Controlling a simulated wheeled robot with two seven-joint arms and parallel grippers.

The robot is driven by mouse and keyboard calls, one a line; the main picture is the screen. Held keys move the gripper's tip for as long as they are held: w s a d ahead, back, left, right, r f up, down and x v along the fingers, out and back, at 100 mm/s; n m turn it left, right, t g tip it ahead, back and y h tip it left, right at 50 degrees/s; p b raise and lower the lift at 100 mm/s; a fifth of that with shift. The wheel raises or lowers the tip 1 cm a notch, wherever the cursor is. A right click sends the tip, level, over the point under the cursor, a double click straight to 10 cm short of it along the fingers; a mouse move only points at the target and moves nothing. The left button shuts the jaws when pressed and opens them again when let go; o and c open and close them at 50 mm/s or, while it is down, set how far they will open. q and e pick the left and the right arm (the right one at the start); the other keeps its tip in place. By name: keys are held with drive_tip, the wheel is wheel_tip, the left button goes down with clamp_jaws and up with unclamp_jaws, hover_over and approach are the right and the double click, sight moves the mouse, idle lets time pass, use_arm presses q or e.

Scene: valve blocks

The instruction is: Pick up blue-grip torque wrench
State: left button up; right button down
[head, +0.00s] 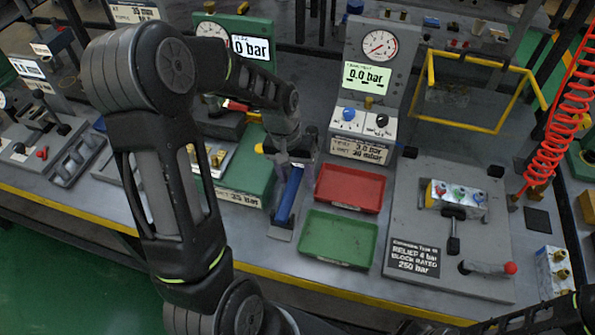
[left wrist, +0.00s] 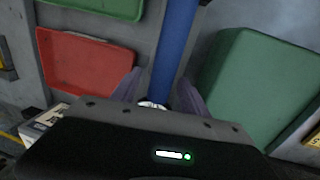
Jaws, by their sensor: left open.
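My left gripper (head: 291,162) is over the upper end of the wrench. In the left wrist view the two fingers of this gripper (left wrist: 157,92) are apart, one on each side of the blue grip. Whether they touch it I cannot tell. The wrench's upper end is partly hidden by the gripper. My right gripper is not clearly in view.
A red tray (head: 350,187) and a green tray (head: 338,239) lie just right of the wrench. A green block (left wrist: 258,85) is close on its other side. A gauge panel (head: 372,75) stands behind. A valve block (head: 456,199) sits on a plate at the right.

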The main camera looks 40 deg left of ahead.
use_arm(q)
clamp_jaws()
idle(0.5)
idle(0.9)
